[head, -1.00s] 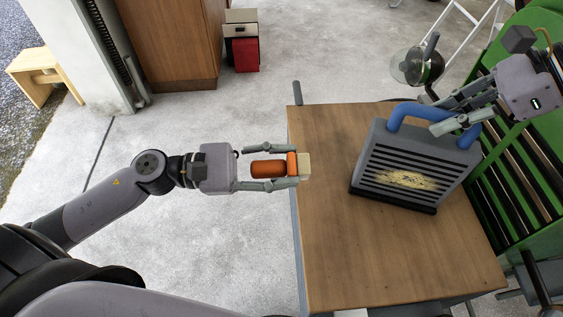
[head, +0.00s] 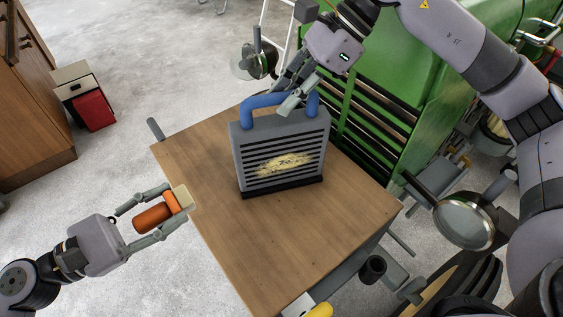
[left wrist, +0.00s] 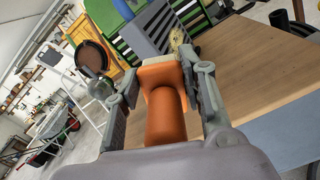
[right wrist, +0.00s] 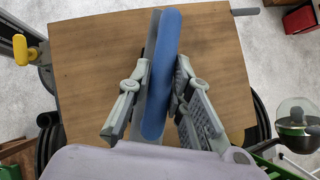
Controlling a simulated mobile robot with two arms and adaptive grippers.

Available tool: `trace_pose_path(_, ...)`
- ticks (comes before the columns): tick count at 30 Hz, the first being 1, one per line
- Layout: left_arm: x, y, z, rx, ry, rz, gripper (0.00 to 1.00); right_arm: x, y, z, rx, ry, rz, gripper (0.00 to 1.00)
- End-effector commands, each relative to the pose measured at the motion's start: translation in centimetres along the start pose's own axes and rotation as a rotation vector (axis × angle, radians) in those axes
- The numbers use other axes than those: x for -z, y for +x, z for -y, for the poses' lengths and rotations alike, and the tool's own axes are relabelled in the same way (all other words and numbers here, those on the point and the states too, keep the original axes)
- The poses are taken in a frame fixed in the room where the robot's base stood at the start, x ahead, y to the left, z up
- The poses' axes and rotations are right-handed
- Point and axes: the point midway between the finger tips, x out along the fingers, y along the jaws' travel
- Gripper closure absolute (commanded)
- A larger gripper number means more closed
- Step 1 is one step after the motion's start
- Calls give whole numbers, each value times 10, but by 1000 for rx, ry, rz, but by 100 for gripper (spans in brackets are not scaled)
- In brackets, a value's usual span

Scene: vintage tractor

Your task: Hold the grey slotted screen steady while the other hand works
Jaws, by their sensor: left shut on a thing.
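The grey slotted screen (head: 250,150) stands upright on the wooden table, with a pale yellowish patch (head: 283,163) over its slots and a blue handle (head: 262,100) on top. My right gripper (head: 287,101) is at the handle. In the right wrist view my right gripper (right wrist: 160,75) has one finger on each side of the blue handle (right wrist: 160,80); whether both fingers press on it is unclear. My left gripper (head: 150,215) is shut on an orange brush (head: 154,218) with a pale end block (head: 182,198), near the table's left edge, apart from the screen.
The wooden table (head: 235,235) is clear in front of the screen. A green slatted body (head: 385,75) stands close behind it on the right. A round lamp (head: 255,62) hangs beyond the far table edge. A red-fronted bin (head: 93,110) and brown cabinet (head: 30,130) stand at the left.

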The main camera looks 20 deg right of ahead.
Motion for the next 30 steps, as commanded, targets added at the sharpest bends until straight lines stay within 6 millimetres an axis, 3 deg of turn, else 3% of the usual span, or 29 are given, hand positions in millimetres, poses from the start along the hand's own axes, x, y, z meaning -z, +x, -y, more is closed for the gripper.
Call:
trace_pose_path(9,0,0,0,0,0,0,100,0,0,0,-1,0,-1,60)
trace_pose_path(20,0,0,0,0,0,1,100,0,-5,0,0,1,-2,60)
trace_pose_path(23,0,0,0,0,0,1,100,0,-18,1,2,3,0,60)
trace_pose_path(30,0,0,0,0,0,1,100,0,-69,1,3,1,0,60)
